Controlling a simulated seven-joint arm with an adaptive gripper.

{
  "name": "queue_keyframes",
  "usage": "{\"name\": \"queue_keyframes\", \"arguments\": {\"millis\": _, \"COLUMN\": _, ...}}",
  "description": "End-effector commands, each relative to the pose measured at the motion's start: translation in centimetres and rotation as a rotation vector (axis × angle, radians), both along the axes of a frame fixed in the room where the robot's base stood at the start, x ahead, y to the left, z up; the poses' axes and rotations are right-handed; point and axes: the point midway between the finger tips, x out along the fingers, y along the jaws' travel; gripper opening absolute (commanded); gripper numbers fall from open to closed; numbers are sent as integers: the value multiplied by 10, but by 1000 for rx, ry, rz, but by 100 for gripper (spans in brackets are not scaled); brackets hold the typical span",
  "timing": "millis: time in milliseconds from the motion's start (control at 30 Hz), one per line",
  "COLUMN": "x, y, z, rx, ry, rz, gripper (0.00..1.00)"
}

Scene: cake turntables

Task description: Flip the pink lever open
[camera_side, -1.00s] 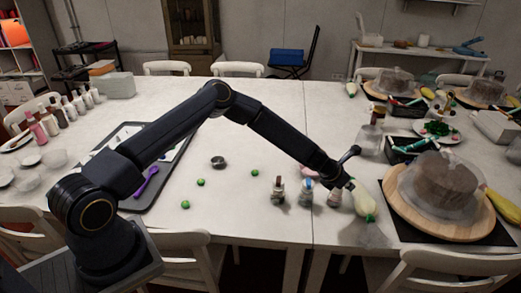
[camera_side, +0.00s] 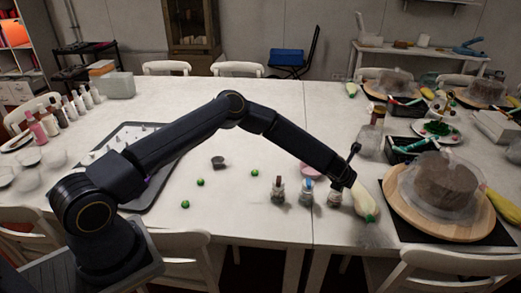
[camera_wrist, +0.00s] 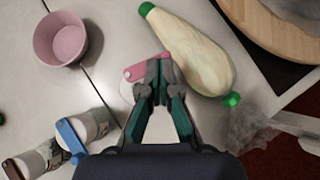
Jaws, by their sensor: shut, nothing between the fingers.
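The pink lever (camera_wrist: 134,73) shows in the wrist view, beside the tips of my gripper (camera_wrist: 158,72). The fingers are shut with nothing between them. The tips overlap the lever's right end in the picture; I cannot tell whether they touch it. The lever's jar is mostly hidden by my fingers in the wrist view. In the side view my gripper (camera_side: 340,185) is low over the rightmost small jar (camera_side: 334,199), whose top is hidden.
A jar with a blue lever (camera_wrist: 70,135) stands to the left, with another jar (camera_side: 278,190) beyond it. A pale bag with green ends (camera_wrist: 192,52) lies close on the right. A pink bowl (camera_wrist: 60,38) and a wooden turntable (camera_side: 407,207) are nearby.

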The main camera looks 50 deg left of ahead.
Motion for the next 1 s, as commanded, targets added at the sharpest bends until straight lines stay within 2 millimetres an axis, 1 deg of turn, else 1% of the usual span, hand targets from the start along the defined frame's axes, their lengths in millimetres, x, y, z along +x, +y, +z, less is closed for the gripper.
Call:
{"name": "queue_keyframes", "arguments": {"millis": 367, "x": -2, "y": 0, "z": 0, "rx": 1, "ry": 0, "rz": -2, "gripper": 0}}
{"name": "queue_keyframes", "arguments": {"millis": 467, "x": -11, "y": -5, "z": 0, "rx": 1, "ry": 1, "rz": -4, "gripper": 0}}
{"name": "queue_keyframes", "arguments": {"millis": 567, "x": -26, "y": -12, "z": 0, "rx": 3, "ry": 2, "rz": -6, "gripper": 0}}
{"name": "queue_keyframes", "arguments": {"millis": 633, "x": -40, "y": -19, "z": 2, "rx": 3, "ry": 1, "rz": -7, "gripper": 0}}
{"name": "queue_keyframes", "arguments": {"millis": 700, "x": -49, "y": -24, "z": 18, "rx": 2, "ry": -4, "rz": -6, "gripper": 0}}
{"name": "queue_keyframes", "arguments": {"millis": 800, "x": -65, "y": -31, "z": 34, "rx": 2, "ry": -3, "rz": -4, "gripper": 0}}
{"name": "queue_keyframes", "arguments": {"millis": 900, "x": -78, "y": -37, "z": 49, "rx": 1, "ry": -3, "rz": -4, "gripper": 0}}
{"name": "queue_keyframes", "arguments": {"millis": 1000, "x": -88, "y": -42, "z": 60, "rx": 0, "ry": -2, "rz": -3, "gripper": 0}}
